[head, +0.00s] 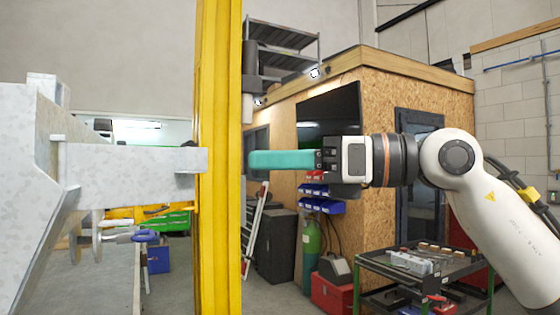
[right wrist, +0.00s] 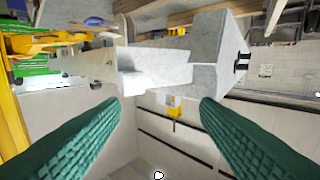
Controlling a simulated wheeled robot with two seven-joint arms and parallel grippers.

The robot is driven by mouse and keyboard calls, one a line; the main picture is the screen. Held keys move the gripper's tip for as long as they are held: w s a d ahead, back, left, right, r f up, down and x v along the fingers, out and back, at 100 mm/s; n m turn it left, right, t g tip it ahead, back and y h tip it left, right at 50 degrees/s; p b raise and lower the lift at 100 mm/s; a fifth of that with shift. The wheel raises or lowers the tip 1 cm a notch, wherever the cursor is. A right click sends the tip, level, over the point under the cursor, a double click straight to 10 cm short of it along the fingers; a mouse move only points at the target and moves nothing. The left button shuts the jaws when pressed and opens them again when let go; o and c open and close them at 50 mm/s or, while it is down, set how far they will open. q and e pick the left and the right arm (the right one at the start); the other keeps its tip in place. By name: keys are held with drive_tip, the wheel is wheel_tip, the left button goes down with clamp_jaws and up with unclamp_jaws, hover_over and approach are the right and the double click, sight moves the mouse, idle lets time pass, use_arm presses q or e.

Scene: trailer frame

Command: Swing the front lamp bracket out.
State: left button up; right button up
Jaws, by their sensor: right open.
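A galvanised grey bracket arm (head: 125,168) juts right from the larger galvanised frame (head: 30,190) at the left of the head view. Its end overlaps the yellow post. I take it for the front lamp bracket; no lamp can be made out on it. My right gripper (head: 250,160) comes in from the right at about the bracket's height, its teal fingertips apart from the bracket end. In the right wrist view the gripper (right wrist: 160,103) is open and empty, fingers spread wide. Galvanised metal (right wrist: 150,68) lies beyond the fingertips. My left gripper is not in view.
A yellow upright post (head: 219,240) stands between bracket end and fingertips in the picture. A blue-handled part (head: 145,236) sits below the bracket. A tool cart (head: 420,265) and a wood-clad cabin (head: 370,85) stand behind my right arm.

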drive_tip(key=b+v, duration=0.2)
drive_tip(key=v, duration=1)
drive_tip(key=shift+c, duration=0.6)
